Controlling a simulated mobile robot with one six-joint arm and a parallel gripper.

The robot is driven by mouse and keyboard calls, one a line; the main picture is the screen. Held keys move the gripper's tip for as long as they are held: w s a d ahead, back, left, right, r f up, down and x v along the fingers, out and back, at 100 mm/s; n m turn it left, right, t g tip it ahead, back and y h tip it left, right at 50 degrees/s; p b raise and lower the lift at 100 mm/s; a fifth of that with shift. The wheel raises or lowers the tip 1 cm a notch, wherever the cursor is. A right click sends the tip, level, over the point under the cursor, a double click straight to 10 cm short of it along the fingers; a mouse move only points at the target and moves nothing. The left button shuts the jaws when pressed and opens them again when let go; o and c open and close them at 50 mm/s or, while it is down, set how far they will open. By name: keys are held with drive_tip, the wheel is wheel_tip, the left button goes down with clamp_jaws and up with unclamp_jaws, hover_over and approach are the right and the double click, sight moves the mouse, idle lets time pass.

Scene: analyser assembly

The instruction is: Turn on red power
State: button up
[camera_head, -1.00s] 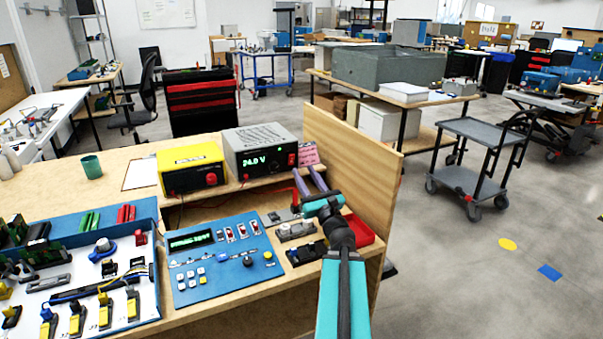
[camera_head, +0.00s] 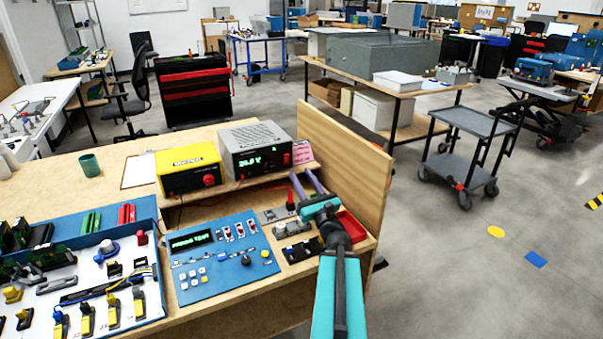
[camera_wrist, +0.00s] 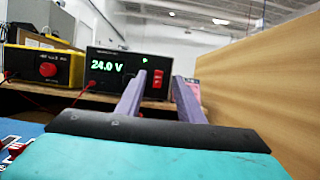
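The grey power supply (camera_head: 256,150) stands on the bench shelf with a lit green display. In the wrist view its black front (camera_wrist: 125,68) reads 24.0 V. A red rocker switch (camera_wrist: 158,84) is at the right end of that front; it also shows small in the head view (camera_head: 287,159). My gripper (camera_head: 309,183) has two purple fingers, apart and empty, in front of and slightly right of the supply. In the wrist view the switch appears between the fingers (camera_wrist: 160,76), nearer the left one. Any contact cannot be made out.
A yellow unit (camera_head: 188,168) with a red knob stands left of the grey supply. A wooden side panel (camera_head: 345,165) rises close to the right of my gripper. A blue control panel (camera_head: 222,258) and a red tray (camera_head: 350,228) lie below. A pink label (camera_head: 304,152) is beside the supply.

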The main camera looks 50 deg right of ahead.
drive_tip(key=shift+s+a+r+p, duration=0.15)
drive_tip(key=shift+s+p, duration=0.1)
drive_tip(key=shift+p, duration=0.35)
drive_tip(key=s+p, duration=0.1)
drive_tip(key=p, duration=0.1)
drive_tip(key=s+p, duration=0.1)
drive_tip(key=p, duration=0.1)
drive_tip(key=shift+s+a, duration=0.1)
drive_tip(key=shift+a, duration=0.3)
